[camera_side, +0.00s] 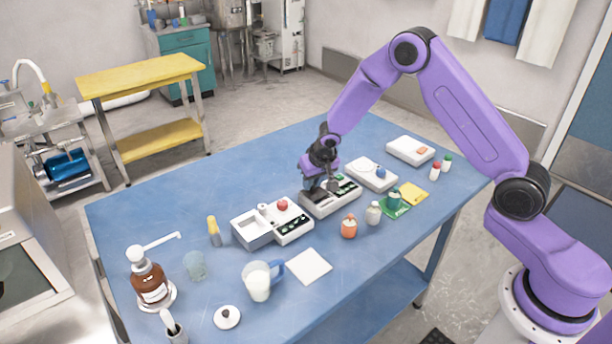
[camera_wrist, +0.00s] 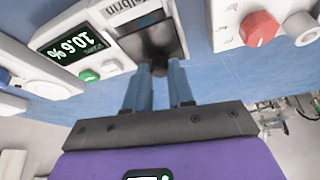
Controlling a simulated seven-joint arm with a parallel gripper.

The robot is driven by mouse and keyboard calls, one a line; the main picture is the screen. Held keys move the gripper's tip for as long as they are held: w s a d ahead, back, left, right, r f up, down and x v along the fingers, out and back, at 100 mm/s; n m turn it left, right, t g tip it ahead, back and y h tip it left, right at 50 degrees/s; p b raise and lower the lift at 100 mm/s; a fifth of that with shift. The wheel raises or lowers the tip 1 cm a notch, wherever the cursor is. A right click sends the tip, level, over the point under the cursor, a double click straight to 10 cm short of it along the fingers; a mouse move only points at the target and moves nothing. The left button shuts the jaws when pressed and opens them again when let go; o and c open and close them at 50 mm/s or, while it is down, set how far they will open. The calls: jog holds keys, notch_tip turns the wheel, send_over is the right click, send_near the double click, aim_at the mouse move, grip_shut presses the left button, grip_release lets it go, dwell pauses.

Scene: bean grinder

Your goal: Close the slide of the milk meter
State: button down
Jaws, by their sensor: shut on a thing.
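The milk meter (camera_side: 341,195) is a white box on the blue table, under my gripper. In the wrist view the milk meter (camera_wrist: 110,15) has a lit display reading about 10.6 % and a green knob (camera_wrist: 89,76). Its slide (camera_wrist: 145,38) looks like a dark plate with a small dark knob (camera_wrist: 159,68) at its near edge. My gripper (camera_wrist: 159,75) has its two blue-grey fingers on either side of this knob, shut on it. In the side view my gripper (camera_side: 320,186) hides the left end of the meter, and how far the slide is open cannot be told.
A white device with a red knob (camera_side: 283,205) stands close on the left. A white device with a blue knob (camera_side: 372,174) stands close on the right. Small bottles, an orange one (camera_side: 349,226) and a grey one (camera_side: 373,213), stand in front. The table (camera_side: 200,185) behind is clear.

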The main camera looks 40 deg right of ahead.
jog(key=shift+s, duration=0.9)
jog(key=c, duration=1)
grip_release()
jog(key=shift+s, duration=0.1)
jog(key=shift+r, duration=0.5)
jog(key=v, duration=1.6)
jog(key=shift+s+r, duration=0.15)
jog(key=shift+s, duration=0.05)
